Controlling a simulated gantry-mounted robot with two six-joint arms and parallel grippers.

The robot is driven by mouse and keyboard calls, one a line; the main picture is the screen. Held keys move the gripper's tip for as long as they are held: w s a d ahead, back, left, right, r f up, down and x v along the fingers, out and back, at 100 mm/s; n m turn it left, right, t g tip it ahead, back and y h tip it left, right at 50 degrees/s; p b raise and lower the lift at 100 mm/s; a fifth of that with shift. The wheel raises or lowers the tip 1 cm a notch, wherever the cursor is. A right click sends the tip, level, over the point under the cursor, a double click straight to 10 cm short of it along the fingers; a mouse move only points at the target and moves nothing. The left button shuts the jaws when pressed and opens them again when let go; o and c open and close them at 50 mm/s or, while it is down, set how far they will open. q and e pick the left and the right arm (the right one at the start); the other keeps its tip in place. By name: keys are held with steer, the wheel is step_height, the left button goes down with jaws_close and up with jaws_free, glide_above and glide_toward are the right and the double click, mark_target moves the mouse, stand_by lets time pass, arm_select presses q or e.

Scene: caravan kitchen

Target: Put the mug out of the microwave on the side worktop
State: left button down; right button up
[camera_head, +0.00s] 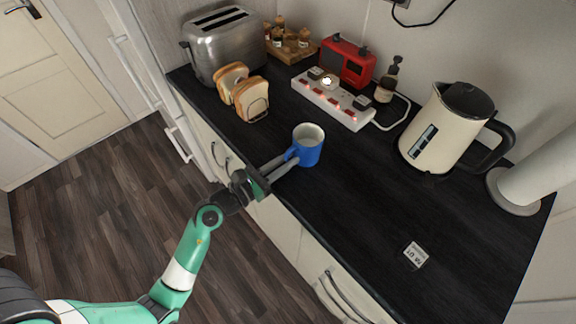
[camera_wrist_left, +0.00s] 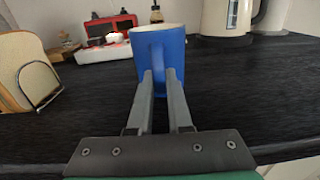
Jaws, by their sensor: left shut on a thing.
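A blue mug (camera_head: 307,147) with a pale inside is upright at the front part of the black side worktop (camera_head: 330,200). My left gripper (camera_head: 289,163) reaches in from the front edge and is shut on the mug's handle, which faces the gripper. In the left wrist view the two fingers (camera_wrist_left: 161,88) close around the handle of the mug (camera_wrist_left: 184,58). The mug appears to rest on or just above the worktop; I cannot tell which. The microwave and my right gripper are not in view.
Left of the mug stand a bread rack (camera_head: 253,100) and a toaster (camera_head: 223,45). Behind it lie a power strip (camera_head: 333,103) and a red radio (camera_head: 346,62). A kettle (camera_head: 445,130) stands to the right. The worktop right of the mug is mostly clear, with a small label (camera_head: 414,254).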

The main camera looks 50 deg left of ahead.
arm_select(q)
steer(key=c, duration=0.8)
jaws_free()
steer(key=shift+c, duration=0.2)
steer(key=shift+r, duration=0.2)
steer(key=s+b, duration=0.1)
steer(key=s, duration=1.1)
steer(key=shift+d, duration=0.15)
